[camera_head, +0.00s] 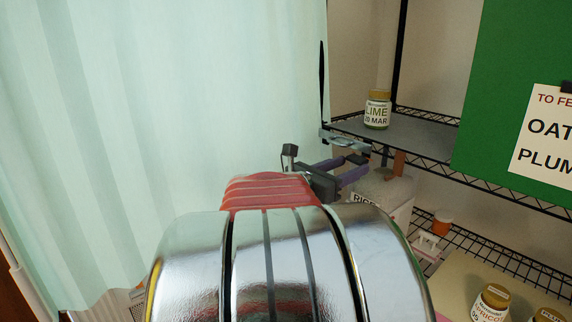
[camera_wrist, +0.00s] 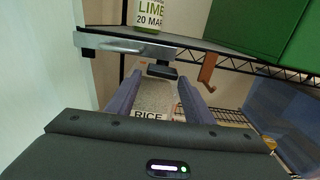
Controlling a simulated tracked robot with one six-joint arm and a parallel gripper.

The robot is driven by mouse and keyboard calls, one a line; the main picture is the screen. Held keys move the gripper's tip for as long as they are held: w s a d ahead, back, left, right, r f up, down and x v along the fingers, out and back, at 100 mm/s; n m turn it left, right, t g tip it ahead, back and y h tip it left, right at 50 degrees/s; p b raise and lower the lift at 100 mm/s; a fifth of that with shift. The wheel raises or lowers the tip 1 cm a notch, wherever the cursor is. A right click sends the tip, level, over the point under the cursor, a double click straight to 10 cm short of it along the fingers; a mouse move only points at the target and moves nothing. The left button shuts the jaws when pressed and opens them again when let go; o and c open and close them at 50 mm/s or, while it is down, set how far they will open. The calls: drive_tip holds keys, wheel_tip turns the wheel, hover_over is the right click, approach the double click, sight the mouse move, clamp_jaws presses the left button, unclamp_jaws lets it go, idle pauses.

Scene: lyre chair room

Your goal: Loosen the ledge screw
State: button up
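My gripper (camera_head: 361,168) is just below the shelf corner in the head view. In the wrist view my gripper (camera_wrist: 160,80) has its two purple fingers wide apart, with nothing visibly clamped. A silvery metal ledge (camera_wrist: 120,43) runs along the shelf front above the fingertips; the ledge (camera_head: 345,141) also shows in the head view. A dark block-like piece (camera_wrist: 161,71), perhaps the ledge screw's knob, sits under the ledge. It appears between or just beyond the fingertips; I cannot tell whether they touch it. No screw thread is visible.
A lime jar (camera_head: 377,110) stands on the upper shelf (camera_head: 425,134). A rice container (camera_wrist: 152,100) is below my fingers. An orange-brown hook (camera_wrist: 208,68) hangs right of them. A pale curtain (camera_head: 160,110) fills the left; a green board (camera_head: 520,60) is at right.

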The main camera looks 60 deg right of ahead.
drive_tip(key=shift+o, duration=1.1)
drive_tip(key=shift+r, duration=0.2)
drive_tip(key=v, duration=1.3)
drive_tip(key=shift+a, duration=0.35)
drive_tip(key=shift+w+f, duration=0.15)
